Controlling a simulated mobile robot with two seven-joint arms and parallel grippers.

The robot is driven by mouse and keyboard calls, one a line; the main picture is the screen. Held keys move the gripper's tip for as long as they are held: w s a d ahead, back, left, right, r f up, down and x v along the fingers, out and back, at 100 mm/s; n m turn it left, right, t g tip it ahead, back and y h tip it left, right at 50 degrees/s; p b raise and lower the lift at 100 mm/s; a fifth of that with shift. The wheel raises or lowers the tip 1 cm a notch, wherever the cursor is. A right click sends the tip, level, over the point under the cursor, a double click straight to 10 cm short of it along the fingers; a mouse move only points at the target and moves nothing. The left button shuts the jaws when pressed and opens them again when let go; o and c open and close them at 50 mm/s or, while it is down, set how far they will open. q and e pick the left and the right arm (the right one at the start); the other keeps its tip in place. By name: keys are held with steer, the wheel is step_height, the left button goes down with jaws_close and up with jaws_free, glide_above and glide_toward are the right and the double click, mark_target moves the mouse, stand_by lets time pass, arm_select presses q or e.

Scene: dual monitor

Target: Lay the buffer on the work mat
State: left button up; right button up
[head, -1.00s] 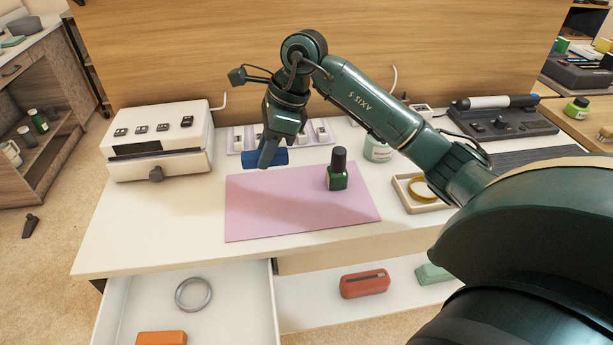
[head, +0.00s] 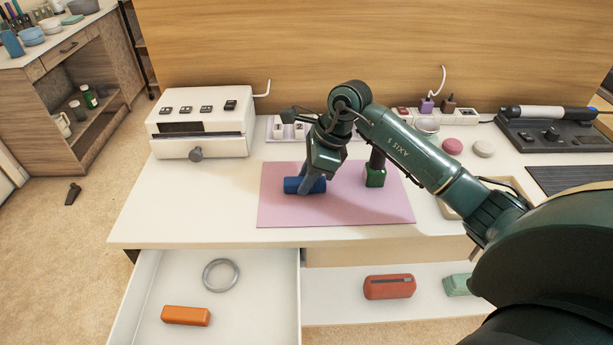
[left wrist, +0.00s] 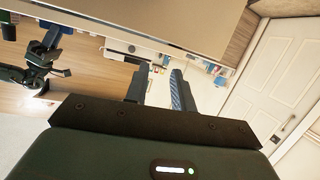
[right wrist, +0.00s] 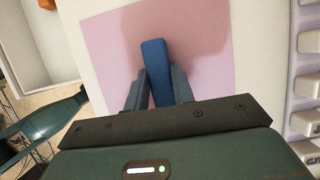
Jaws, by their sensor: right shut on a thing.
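The buffer, a blue block (head: 291,185), is held in my right gripper (head: 306,187) over the left part of the pink work mat (head: 335,212). In the right wrist view, both fingers close on the near part of the blue block (right wrist: 154,57), and its far end points across the mat (right wrist: 105,45). It is low over the mat; I cannot tell whether it touches. My left gripper (left wrist: 157,84) is out of the head view; its fingers stand apart and empty in the left wrist view.
A dark green bottle (head: 375,176) stands on the mat, right of the gripper. A white box (head: 200,122) stands at the back left. An open drawer (head: 255,310) in front holds a grey ring (head: 221,275) and an orange block (head: 186,315). The desk left of the mat is clear.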

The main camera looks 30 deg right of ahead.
steer(key=shift+f, duration=0.2)
steer(key=o, duration=1)
steer(key=shift+r, duration=0.1)
steer(key=shift+c, duration=0.2)
